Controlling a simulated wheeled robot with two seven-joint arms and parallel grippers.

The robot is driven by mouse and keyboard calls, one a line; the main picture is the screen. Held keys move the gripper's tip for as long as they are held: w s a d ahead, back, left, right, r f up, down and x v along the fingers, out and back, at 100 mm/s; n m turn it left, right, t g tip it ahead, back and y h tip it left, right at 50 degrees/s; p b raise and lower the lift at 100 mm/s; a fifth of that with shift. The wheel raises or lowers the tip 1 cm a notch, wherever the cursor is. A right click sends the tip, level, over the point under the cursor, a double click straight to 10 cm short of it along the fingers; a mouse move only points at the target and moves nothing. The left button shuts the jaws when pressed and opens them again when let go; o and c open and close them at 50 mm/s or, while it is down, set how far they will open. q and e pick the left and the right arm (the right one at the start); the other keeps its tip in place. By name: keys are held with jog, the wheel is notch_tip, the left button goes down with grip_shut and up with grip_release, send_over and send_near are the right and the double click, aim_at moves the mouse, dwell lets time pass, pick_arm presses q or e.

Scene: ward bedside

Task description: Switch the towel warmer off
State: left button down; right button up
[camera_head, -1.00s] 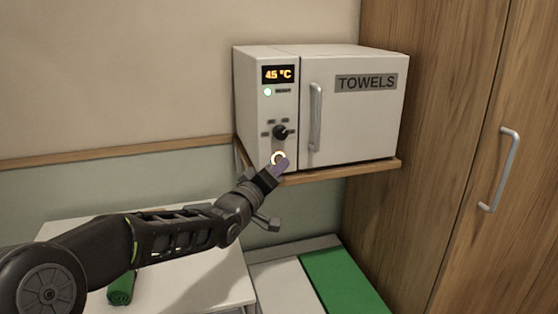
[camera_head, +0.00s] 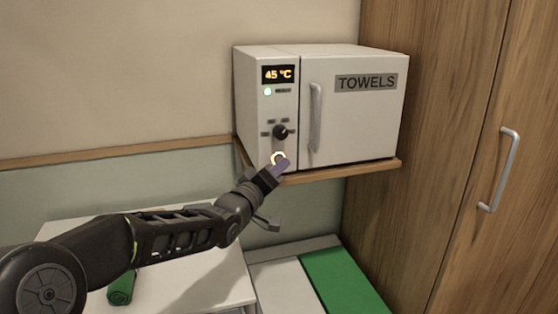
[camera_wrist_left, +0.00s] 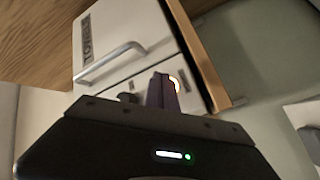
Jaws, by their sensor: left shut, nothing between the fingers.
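The towel warmer (camera_head: 352,117) is a white box on a wooden shelf, labelled TOWELS. Its display (camera_head: 278,74) reads 45 °C and a green-white lamp (camera_head: 267,91) is lit below it. A black dial (camera_head: 280,132) sits mid-panel. Under it is a round button with a glowing ring (camera_head: 277,158). My left gripper (camera_head: 281,166) is shut and empty, its tips at the button and partly covering it. Whether they touch it I cannot tell. In the left wrist view the fingertips (camera_wrist_left: 161,90) overlap the glowing ring (camera_wrist_left: 175,84). My right gripper is not in view.
The warmer's door has a vertical handle (camera_head: 315,117) just right of the panel. The shelf edge (camera_head: 340,172) runs under the warmer. A wooden cupboard (camera_head: 450,120) stands at the right. Below are a white table with a rolled green towel (camera_head: 121,288) and a green-and-white surface (camera_head: 340,280).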

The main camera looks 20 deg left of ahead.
pick_arm(q)
jog(key=shift+w+a, duration=0.1)
jog(key=shift+w, duration=0.05)
dwell(0.4)
jog(key=shift+w+a, duration=0.15)
jog(key=shift+w, duration=0.05)
jog(key=shift+w+a, duration=0.1)
jog(key=shift+w, duration=0.05)
dwell(0.5)
jog(key=shift+s+d+b, duration=0.35)
jog(key=shift+s+b, duration=0.2)
jog(key=shift+b, duration=0.15)
